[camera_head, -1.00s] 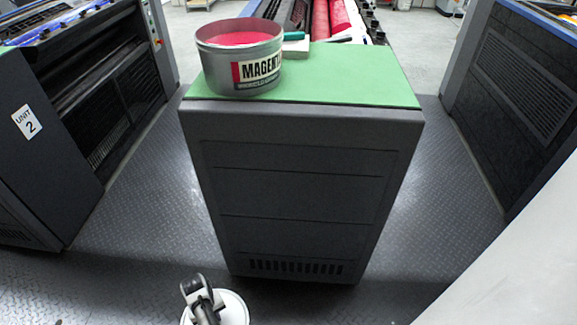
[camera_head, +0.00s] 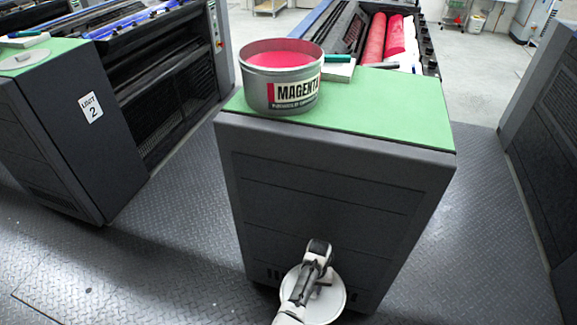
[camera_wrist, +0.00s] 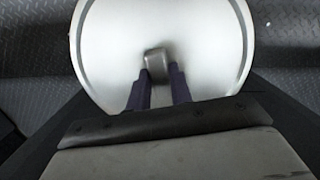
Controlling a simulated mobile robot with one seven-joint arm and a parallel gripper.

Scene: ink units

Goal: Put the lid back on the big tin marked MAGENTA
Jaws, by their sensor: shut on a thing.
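The big tin marked MAGENTA (camera_head: 283,95) stands upright and open on the green top of the grey cabinet, near its left edge. Red ink shows inside it. My gripper (camera_head: 314,272) is low in front of the cabinet, below the tin's height in the head view. It is shut on the round pale lid (camera_head: 328,302), and the lid is held clear of the tin. In the wrist view the lid (camera_wrist: 205,60) fills the upper middle, and my gripper (camera_wrist: 158,72) is closed on a small grey handle at its centre.
The green cabinet top (camera_head: 400,110) is bare on the right. A white block (camera_head: 340,70) with a teal item on it lies behind the tin. Press rollers (camera_head: 375,38) are beyond. The unit 2 cabinet (camera_head: 60,125) stands left, with open floor between.

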